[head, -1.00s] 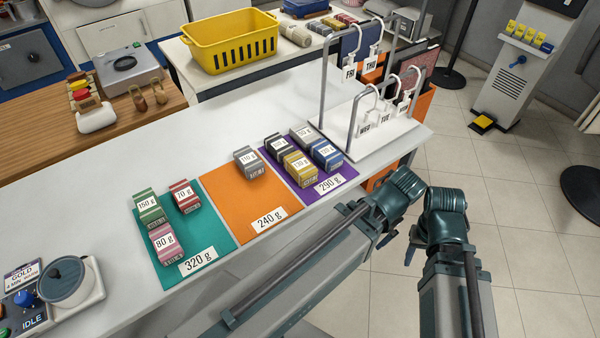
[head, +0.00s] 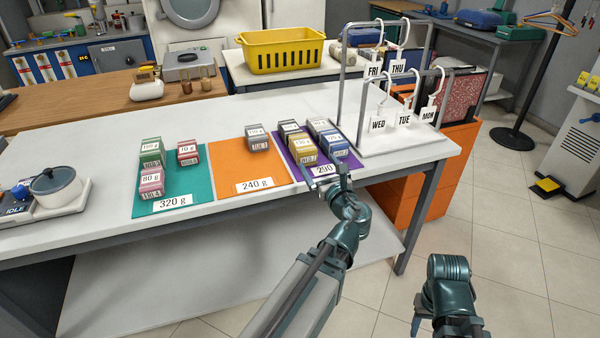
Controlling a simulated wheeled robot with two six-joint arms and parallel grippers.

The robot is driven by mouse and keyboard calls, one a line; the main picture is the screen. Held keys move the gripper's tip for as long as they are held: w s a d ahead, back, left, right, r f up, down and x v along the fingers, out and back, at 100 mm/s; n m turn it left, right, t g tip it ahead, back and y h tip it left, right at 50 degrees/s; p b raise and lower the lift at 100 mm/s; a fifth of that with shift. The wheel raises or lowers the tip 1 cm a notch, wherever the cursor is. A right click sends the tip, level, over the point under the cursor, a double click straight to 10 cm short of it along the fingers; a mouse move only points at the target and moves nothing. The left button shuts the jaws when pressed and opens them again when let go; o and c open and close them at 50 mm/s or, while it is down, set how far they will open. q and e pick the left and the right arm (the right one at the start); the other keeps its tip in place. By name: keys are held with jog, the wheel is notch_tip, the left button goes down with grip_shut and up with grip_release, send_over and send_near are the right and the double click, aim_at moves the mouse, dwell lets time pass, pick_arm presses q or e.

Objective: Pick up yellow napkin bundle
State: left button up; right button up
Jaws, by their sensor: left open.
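The yellow napkin bundle (head: 302,155) sits on the purple mat (head: 285,163), among grey bundles and beside a blue bundle (head: 335,147) on its right. My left gripper (head: 327,178) is open at the front edge of the purple mat, just in front of the yellow and blue bundles, partly covering the 290 g label. Nothing shows between its fingers. My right gripper (head: 419,322) hangs low at the bottom right, away from the table; its jaws are not clear.
An orange mat (head: 232,175) holds one grey bundle; a teal mat (head: 195,185) holds green, red and pink bundles. A hanger rack (head: 405,145) with day tags stands just right of the purple mat. A yellow basket (head: 280,55) is behind. Free white table lies behind the mats.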

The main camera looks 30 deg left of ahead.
pick_arm(q)
jog(key=m, duration=0.1)
send_near(302, 142)
jog(key=x, duration=0.5)
jog(key=shift+d+r, duration=0.1)
jog(key=shift+r, duration=0.15)
pick_arm(e)
jog(key=shift+d+f, duration=0.15)
jog(key=shift+f, duration=0.25)
pick_arm(q)
jog(key=x, duration=0.3)
jog(key=b+x, duration=0.1)
jog(key=x, duration=0.1)
jog(key=shift+w+f, duration=0.1)
jog(key=shift+f, duration=0.25)
jog(key=c, duration=1.4)
jog(key=shift+o, duration=0.2)
pick_arm(e)
jog(key=shift+f, duration=0.45)
pick_arm(q)
jog(key=shift+r, duration=0.2)
pick_arm(e)
jog(key=shift+r, duration=0.2)
